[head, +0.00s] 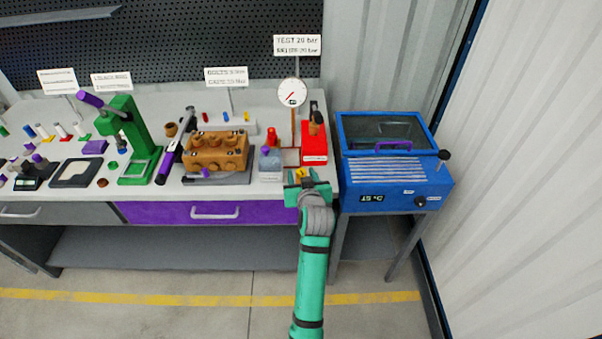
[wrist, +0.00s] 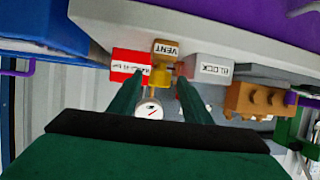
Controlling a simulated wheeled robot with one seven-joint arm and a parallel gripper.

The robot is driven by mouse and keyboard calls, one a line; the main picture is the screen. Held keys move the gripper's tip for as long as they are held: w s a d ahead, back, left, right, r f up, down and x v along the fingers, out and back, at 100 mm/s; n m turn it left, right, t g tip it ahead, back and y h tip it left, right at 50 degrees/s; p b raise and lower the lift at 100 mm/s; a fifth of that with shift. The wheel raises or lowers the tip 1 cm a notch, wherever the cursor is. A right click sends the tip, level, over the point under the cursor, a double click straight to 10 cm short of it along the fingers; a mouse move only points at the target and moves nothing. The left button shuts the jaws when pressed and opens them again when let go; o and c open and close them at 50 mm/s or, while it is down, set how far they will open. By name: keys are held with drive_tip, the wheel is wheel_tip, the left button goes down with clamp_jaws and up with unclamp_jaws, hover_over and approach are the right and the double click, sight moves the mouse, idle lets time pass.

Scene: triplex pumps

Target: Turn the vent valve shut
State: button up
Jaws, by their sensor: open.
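The vent valve shows in the wrist view as a yellow handle (wrist: 166,77) below a brown block lettered VENT (wrist: 166,50). In the head view a small yellow part of it (head: 301,174) shows at the bench's front edge, partly covered by my gripper. My gripper (head: 304,180) is at that edge, in front of the valve. In the wrist view my gripper's two dark green fingers (wrist: 162,80) are apart, one on each side of the yellow handle. The gap between them looks empty except for the handle. I cannot tell whether either finger touches it.
A red box (head: 315,150) and a grey block (head: 270,164) stand close on either side. A round gauge (head: 292,92) rises behind. A brown pump block (head: 216,151) sits left on the bench. A blue oven (head: 395,180) stands right. The floor in front is clear.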

drive_tip(key=shift+x, duration=1.05)
drive_tip(key=c, duration=1)
drive_tip(key=shift+c, duration=0.2)
drive_tip(key=shift+m+h, duration=0.3)
drive_tip(key=shift+a+f+m+h, duration=0.1)
drive_tip(key=shift+m+h, duration=0.9)
drive_tip(key=shift+h, duration=0.2)
drive_tip(key=shift+m+g+h, duration=0.3)
drive_tip(key=shift+m+h, duration=0.7)
drive_tip(key=shift+h, duration=0.1)
